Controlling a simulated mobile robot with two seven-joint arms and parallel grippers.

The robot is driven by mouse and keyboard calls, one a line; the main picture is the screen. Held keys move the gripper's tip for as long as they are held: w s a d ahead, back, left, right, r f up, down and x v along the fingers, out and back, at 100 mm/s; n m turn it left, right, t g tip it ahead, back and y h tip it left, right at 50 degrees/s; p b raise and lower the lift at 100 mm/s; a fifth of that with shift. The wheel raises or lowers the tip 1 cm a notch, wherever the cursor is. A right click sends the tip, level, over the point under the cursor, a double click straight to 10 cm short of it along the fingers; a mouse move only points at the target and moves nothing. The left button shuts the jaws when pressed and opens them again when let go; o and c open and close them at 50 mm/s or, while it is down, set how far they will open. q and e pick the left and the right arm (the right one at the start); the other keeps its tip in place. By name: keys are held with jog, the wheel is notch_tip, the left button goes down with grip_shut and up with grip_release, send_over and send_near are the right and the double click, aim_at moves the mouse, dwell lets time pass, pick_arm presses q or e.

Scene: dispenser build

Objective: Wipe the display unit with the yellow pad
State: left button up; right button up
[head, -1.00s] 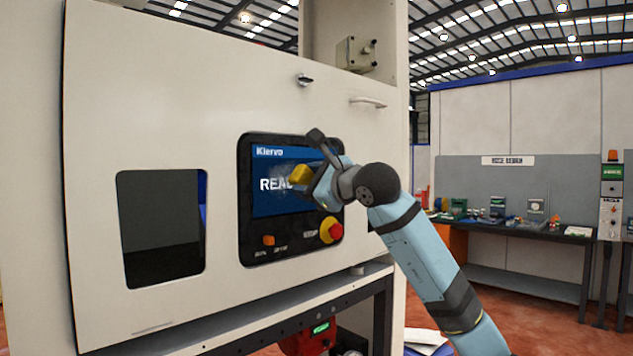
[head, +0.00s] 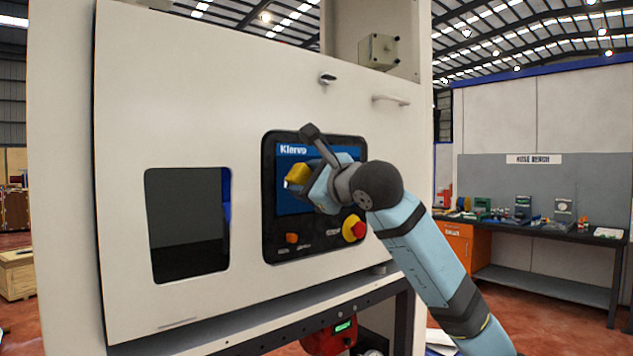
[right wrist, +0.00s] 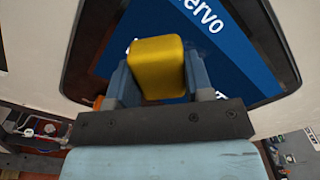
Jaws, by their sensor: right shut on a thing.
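The display unit is a dark panel with a blue screen (head: 320,153) reading "Kiervo", set in the white cabinet front. The yellow pad (head: 297,175) is at the left part of the screen, held in my right gripper (head: 308,182). The gripper covers the middle of the screen. In the right wrist view the pad (right wrist: 157,65) sits between the two blue fingers, with the blue screen (right wrist: 225,50) behind it. I cannot tell whether the pad touches the screen. My left gripper is not in view.
A red knob on a yellow base (head: 354,229) and an orange button (head: 292,238) sit below the screen. A dark window (head: 188,225) is to the left. A door handle (head: 391,99) is above right. A workbench (head: 545,280) stands farther right.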

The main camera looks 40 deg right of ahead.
jog(key=shift+a, duration=0.7)
jog(key=shift+s+r, duration=0.1)
jog(key=shift+r, duration=0.25)
jog(key=shift+d+f+b, duration=0.1)
jog(key=shift+d+b, duration=0.45)
jog(key=shift+d, duration=1)
jog(key=shift+w+d+b, duration=0.5)
jog(key=shift+d+b, duration=0.5)
jog(key=shift+d, duration=3.15)
jog(key=shift+s+a, duration=0.15)
jog(key=shift+a, duration=1.65)
jog(key=shift+s+a, duration=0.15)
jog(key=shift+a, duration=1.65)
jog(key=shift+s+a, duration=0.15)
jog(key=shift+a, duration=2)
jog(key=shift+s, duration=0.1)
